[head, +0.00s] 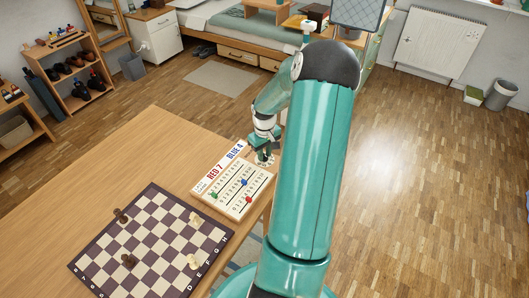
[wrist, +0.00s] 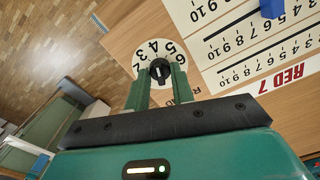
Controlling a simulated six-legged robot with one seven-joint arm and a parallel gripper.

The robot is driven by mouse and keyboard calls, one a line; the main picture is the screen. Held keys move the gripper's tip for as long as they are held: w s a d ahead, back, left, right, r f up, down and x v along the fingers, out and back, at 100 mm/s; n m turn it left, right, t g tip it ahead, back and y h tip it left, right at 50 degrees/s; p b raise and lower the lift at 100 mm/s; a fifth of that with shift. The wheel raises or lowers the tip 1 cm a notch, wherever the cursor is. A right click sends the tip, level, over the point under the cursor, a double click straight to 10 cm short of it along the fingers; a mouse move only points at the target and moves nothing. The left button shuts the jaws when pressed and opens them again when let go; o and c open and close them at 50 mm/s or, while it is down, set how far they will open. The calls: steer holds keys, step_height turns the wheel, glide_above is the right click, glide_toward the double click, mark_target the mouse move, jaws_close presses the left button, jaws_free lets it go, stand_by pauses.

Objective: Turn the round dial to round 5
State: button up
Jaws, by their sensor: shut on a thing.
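The round dial (wrist: 143,56) is a white disc with black numbers; 2, 3, 4, 5 and 6 show in the wrist view. A black knob (wrist: 160,70) with a short pale mark sits at its middle. I cannot tell which number the mark points to. My gripper (wrist: 159,82) has its two green fingers on either side of the knob and is shut on it. The fingers hide the lower part of the dial. In the head view my gripper (head: 264,152) is at the dial (head: 267,161), by the table's right edge.
The scoreboard (head: 207,189) beside the dial reads RED 7 and BLUE 4, with green, blue and red sliders on its scales. A chessboard (head: 150,240) with a few pieces lies in front of it. The table's (head: 150,135) far left area is clear.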

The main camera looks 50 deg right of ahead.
mark_target(265, 155)
steer(key=shift+m, duration=0.3)
steer(key=shift+w+m, duration=0.1)
steer(key=shift+m, duration=1.1)
steer(key=m, duration=0.4)
steer(key=shift+m, duration=0.3)
steer(key=o, duration=1)
step_height(265, 155, up, 14)
